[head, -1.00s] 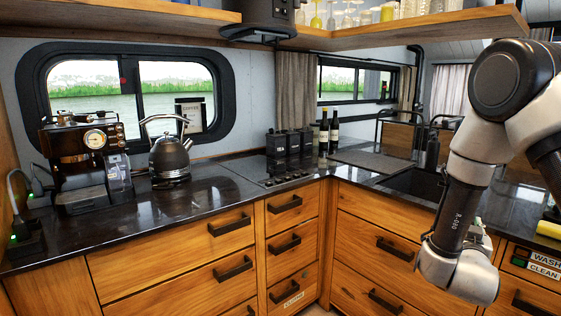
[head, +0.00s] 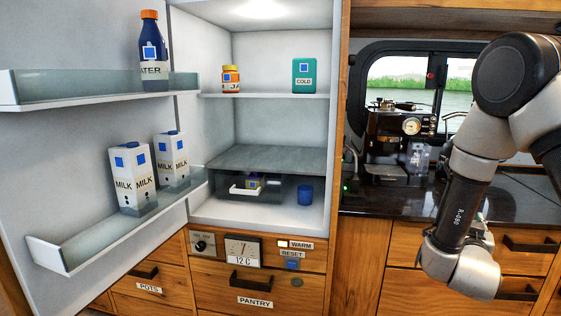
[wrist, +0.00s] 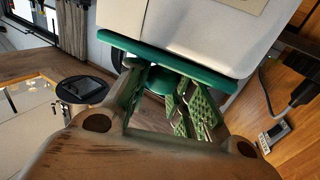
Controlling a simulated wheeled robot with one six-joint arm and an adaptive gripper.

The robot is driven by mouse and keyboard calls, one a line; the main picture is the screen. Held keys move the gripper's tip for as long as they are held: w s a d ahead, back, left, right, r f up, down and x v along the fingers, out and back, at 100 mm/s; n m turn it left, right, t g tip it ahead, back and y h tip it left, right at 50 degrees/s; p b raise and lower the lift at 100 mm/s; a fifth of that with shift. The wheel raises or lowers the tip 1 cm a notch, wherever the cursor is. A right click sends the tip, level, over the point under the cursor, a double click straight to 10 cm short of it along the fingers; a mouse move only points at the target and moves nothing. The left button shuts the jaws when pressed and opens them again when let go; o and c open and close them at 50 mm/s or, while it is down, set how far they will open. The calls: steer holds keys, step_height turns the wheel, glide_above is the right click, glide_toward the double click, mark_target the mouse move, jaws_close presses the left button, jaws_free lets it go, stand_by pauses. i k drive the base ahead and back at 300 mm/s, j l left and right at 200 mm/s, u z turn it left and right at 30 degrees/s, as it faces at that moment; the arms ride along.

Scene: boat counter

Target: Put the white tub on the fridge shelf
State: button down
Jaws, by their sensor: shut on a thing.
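A white tub (wrist: 200,22) with a dark green rim or lid (wrist: 170,56) fills the top of the wrist view. My gripper (wrist: 160,85) has green lattice fingers closed on a round green part under that rim. The tub is held off any surface; its far end is out of frame. In the head view my wrist hides the gripper and tub. The fridge (head: 218,130) stands open at left. The grey middle shelf (head: 270,160) is bare on top.
The open door at left has racks (head: 110,85) with a water bottle (head: 152,50) and two milk cartons (head: 132,178). A clear drawer (head: 248,187) and blue cup (head: 305,194) sit below the grey shelf. The coffee machine (head: 398,135) stands on the counter at right.

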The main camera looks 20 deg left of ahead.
mark_target(241, 160)
steer(key=i+j+u, duration=0.1)
steer(key=u, duration=0.3)
steer(key=i+j+u, duration=0.2)
steer(key=u, duration=0.25)
steer(key=j, duration=0.1)
